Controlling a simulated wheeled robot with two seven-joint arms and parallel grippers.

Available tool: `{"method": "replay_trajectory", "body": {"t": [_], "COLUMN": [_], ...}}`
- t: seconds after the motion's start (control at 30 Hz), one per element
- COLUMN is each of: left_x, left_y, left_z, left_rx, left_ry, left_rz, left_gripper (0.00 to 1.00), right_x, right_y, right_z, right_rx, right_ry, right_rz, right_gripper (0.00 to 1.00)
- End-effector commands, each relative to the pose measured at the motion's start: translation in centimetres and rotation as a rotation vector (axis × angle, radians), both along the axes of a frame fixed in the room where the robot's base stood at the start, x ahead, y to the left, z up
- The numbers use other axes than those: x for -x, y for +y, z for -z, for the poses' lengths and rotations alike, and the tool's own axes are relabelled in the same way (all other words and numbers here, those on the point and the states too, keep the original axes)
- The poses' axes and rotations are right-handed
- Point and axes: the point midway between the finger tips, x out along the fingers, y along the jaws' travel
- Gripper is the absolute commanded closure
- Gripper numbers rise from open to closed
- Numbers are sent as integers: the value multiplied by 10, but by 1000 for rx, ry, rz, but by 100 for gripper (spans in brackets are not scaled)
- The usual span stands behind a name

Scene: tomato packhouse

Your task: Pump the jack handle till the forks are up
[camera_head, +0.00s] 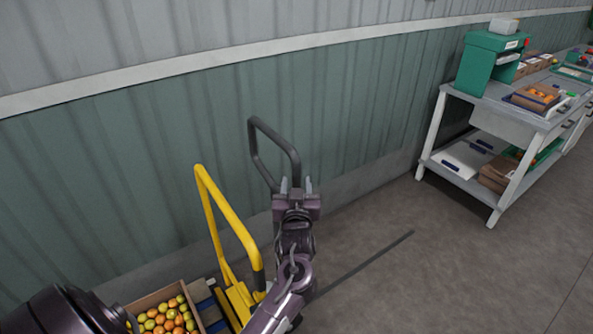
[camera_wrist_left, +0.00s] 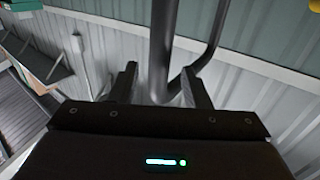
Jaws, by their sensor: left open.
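The jack handle (camera_head: 258,160) is a dark grey loop standing up near the wall in the head view. In the left wrist view its bar (camera_wrist_left: 161,45) runs down between the fingers, with a curved part of the loop to its right. My left gripper (camera_head: 297,184) is at the loop's lower right end, fingers pointing up, in the head view. In the left wrist view the gripper (camera_wrist_left: 160,88) is open, one finger on each side of the bar; I cannot tell whether either touches it. The forks cannot be made out. My right gripper is not in view.
A yellow tubular frame (camera_head: 216,205) stands left of my left arm. A crate (camera_head: 157,297) of tomatoes is at the lower left. The corrugated wall (camera_head: 370,110) is close behind the handle. A workbench (camera_head: 483,112) stands at right, with clear floor (camera_head: 440,270) before it.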

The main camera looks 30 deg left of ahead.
Motion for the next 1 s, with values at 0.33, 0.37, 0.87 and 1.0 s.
{"method": "replay_trajectory", "body": {"t": [0.33, 0.37, 0.87, 1.0], "left_x": [-32, -33, -33, -33], "left_y": [21, 21, 22, 22], "left_z": [-1, -1, 0, 0], "left_rx": [2, 2, 1, 1], "left_ry": [1, 1, 2, 2], "left_rz": [1, 1, 2, 2], "left_gripper": [57, 57, 91, 100], "right_x": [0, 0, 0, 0], "right_y": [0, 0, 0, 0], "right_z": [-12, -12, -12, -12], "right_rx": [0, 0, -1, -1], "right_ry": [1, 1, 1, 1], "right_rz": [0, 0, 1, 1], "right_gripper": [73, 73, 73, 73]}}
